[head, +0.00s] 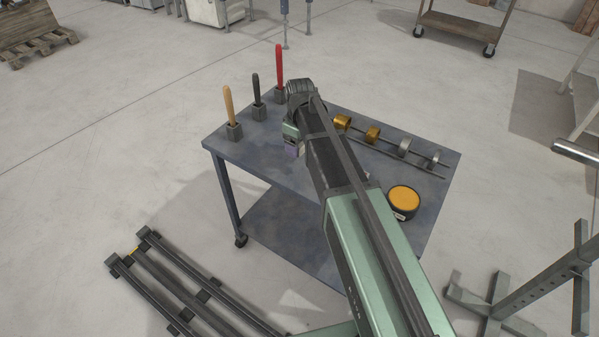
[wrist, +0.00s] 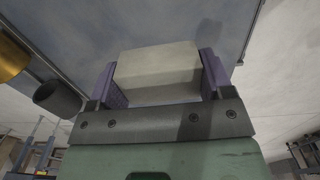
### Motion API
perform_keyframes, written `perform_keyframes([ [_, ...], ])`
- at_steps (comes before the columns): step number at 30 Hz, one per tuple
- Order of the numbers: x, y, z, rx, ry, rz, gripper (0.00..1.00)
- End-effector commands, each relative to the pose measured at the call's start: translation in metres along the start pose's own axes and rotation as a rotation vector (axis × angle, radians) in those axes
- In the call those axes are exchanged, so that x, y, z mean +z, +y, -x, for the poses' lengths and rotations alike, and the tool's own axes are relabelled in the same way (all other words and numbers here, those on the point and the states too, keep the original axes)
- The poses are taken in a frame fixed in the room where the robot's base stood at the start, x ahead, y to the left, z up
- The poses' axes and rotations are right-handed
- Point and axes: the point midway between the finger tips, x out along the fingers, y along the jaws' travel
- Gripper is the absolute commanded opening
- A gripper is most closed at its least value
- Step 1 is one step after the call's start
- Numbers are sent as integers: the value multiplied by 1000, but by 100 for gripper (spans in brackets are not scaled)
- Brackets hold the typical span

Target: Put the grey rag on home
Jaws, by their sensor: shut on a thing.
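My gripper (wrist: 160,82) is shut on a pale grey, block-shaped thing, the grey rag (wrist: 157,66), with one purple finger on each side of it in the wrist view. In the head view my gripper (head: 292,149) is over the left middle part of the blue-grey table (head: 262,215), and the arm hides the rag there. The tabletop shows behind the rag in the wrist view; I cannot tell whether the rag touches it. No marked home spot can be made out.
Tools with tan (head: 229,105), black (head: 256,86) and red (head: 279,66) handles stand in holders along the table's back left edge. Brass and steel rings (head: 372,134) sit on rods at the right. A round orange-topped tin (head: 403,200) stands near the front right.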

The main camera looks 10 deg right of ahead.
Motion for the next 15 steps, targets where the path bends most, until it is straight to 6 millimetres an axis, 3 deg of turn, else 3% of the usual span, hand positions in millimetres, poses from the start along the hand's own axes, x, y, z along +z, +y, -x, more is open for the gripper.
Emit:
perform_keyframes([
  [1,0,0,-9,0,0,0,55],
  [5,0,0,-9,0,0,0,55],
  [11,0,0,-50,0,0,0,55],
  [15,0,0,-47,0,0,0,55],
])
